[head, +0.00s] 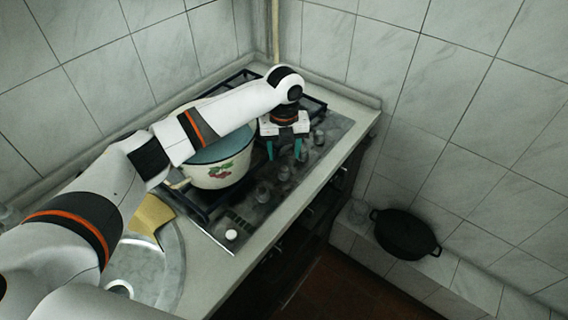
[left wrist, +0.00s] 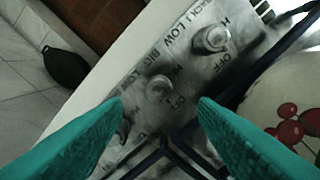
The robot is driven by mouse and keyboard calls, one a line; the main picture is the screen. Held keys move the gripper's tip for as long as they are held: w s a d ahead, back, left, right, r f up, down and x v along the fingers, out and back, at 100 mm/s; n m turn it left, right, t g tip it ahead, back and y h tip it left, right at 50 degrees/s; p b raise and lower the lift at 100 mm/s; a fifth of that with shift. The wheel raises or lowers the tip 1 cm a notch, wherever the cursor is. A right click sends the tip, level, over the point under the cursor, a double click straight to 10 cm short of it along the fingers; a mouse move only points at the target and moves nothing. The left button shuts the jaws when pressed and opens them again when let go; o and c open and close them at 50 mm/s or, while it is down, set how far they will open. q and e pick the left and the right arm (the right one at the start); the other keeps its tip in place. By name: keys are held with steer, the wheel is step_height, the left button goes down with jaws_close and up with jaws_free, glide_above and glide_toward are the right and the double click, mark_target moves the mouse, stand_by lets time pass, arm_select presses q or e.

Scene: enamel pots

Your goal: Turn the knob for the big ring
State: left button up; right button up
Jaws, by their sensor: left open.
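My left gripper (head: 285,150) is open and points down over the row of knobs on the hob's right side. Its teal fingers also show in the left wrist view (left wrist: 160,108), with nothing held. In that view a round metal knob (left wrist: 158,88) stands just beyond the fingertips, with lettering that seems to read BIG beside it; it appears to be this knob (head: 284,172) in the head view. A second knob (left wrist: 212,38) is farther up, marked HI, LOW and OFF. Another knob (left wrist: 125,130) is partly hidden by the left-hand finger. My right gripper is not in view.
A cream enamel pot (head: 217,174) with painted cherries and a blue inside stands on the hob, close left of the gripper. The counter edge (head: 335,172) runs right of the knobs. A black pan (head: 404,234) sits on a low tiled ledge at right.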

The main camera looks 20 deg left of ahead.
mark_target(284, 168)
arm_select(q)
step_height(284, 168, down, 6)
steer(key=shift+r+p, duration=0.1)
steer(key=shift+p, duration=0.35)
steer(key=shift+f, duration=0.65)
steer(key=shift+c, duration=1.1)
steer(key=c, duration=0.8)
steer(key=shift+o, duration=0.2)
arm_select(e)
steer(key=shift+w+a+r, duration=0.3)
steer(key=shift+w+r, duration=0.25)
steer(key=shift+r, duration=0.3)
arm_select(q)
steer(key=shift+r, duration=0.1)
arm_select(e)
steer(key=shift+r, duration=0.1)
